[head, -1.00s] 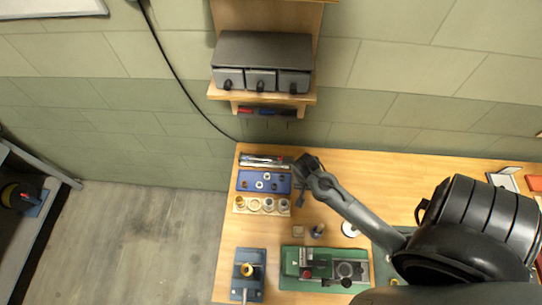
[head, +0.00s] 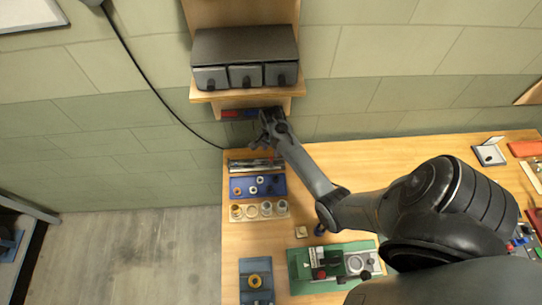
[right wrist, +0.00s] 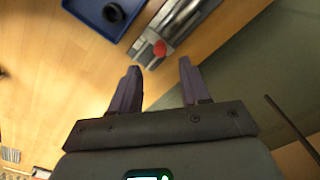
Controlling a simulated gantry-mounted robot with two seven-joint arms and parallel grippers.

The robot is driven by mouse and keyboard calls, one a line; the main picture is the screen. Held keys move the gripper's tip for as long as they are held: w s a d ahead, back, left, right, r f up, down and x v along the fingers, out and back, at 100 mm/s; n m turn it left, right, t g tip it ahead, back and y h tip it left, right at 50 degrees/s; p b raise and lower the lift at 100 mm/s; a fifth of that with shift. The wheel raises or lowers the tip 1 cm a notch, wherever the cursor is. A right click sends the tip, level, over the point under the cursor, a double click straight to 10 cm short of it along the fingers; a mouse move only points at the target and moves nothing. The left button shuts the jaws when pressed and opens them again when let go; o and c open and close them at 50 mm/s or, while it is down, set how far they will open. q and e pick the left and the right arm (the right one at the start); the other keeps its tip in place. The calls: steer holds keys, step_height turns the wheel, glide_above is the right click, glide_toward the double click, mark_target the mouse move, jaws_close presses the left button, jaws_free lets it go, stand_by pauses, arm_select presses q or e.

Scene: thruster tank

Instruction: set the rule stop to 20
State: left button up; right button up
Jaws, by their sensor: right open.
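The rule looks like a silver metal rail (head: 250,165) at the back left of the wooden table; no numbers can be read on it. I cannot tell whether that red piece is the stop. My right gripper (head: 268,115) is above the back edge of the table, near the rail's right end. In the wrist view its two fingers (right wrist: 160,72) are apart with nothing between them, and the red piece shows just beyond them. My left gripper is not in view.
A blue tray (head: 274,188) and a pale board with round parts (head: 259,219) lie in front of the rail. A wall shelf (head: 245,95) with dark drawers hangs close above my gripper. A green fixture (head: 303,285) and a blue fixture (head: 257,293) stand nearer.

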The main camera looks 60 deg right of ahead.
mark_target(271, 158)
steer(key=shift+f, duration=3.05)
jaws_close()
